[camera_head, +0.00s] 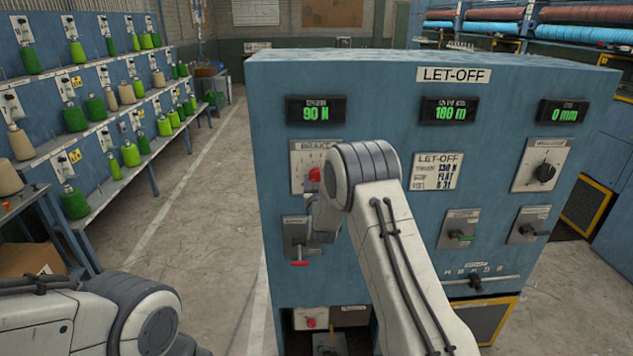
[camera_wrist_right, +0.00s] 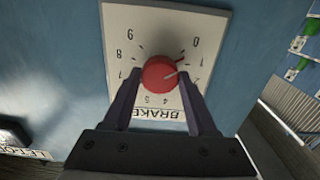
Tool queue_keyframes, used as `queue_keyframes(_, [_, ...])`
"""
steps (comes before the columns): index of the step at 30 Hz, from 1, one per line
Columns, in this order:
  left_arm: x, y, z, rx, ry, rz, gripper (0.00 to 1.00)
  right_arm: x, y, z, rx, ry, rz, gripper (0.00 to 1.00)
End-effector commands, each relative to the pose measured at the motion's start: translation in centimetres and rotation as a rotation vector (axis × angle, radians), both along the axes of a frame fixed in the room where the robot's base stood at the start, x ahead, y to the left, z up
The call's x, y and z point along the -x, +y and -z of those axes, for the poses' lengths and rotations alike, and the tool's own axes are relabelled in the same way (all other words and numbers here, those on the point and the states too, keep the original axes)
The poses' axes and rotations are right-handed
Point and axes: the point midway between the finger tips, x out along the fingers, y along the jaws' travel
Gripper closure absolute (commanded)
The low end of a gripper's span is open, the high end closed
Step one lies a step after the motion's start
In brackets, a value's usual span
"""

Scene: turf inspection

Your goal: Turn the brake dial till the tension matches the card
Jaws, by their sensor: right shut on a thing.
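The brake dial is a red knob (camera_head: 314,175) on a white plate marked BRAKE, on the blue LET-OFF cabinet. In the wrist view the knob (camera_wrist_right: 159,74) sits between the fingers of my right gripper (camera_wrist_right: 160,78), which is shut on it. In the head view my right forearm hides part of the plate. The tension display (camera_head: 315,112) reads 90 N. The card (camera_head: 435,172) shows a tension that looks like 130 N, slightly blurred. My left gripper is out of view.
Other displays read 180 m (camera_head: 449,111) and 0 mm (camera_head: 563,112). A black dial (camera_head: 544,173), small levers (camera_head: 461,236) and a red-handled lever (camera_head: 299,262) are on the same panel. Bobbin racks (camera_head: 100,115) line the left; the floor between is clear.

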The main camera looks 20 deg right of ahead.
Motion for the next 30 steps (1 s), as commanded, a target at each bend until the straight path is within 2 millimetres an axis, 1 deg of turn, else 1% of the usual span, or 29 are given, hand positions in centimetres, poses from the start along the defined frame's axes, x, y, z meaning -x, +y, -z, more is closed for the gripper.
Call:
queue_keyframes(5, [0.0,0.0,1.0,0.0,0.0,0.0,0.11,0.0,0.0,0.3,-0.035,-0.01,0.0,0.97])
queue_keyframes(8, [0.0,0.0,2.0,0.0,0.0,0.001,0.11,0.0,0.0,0.4,-0.078,-0.023,0.0,0.97])
queue_keyframes(14, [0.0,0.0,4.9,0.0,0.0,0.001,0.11,0.0,0.0,0.6,-0.213,-0.065,0.0,0.97])
queue_keyframes(21, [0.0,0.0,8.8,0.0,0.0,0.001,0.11,0.0,0.0,0.7,-0.414,-0.122,-0.001,0.97])
queue_keyframes(30, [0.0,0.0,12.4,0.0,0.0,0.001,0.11,0.0,0.0,0.5,-0.628,-0.183,-0.001,0.97])
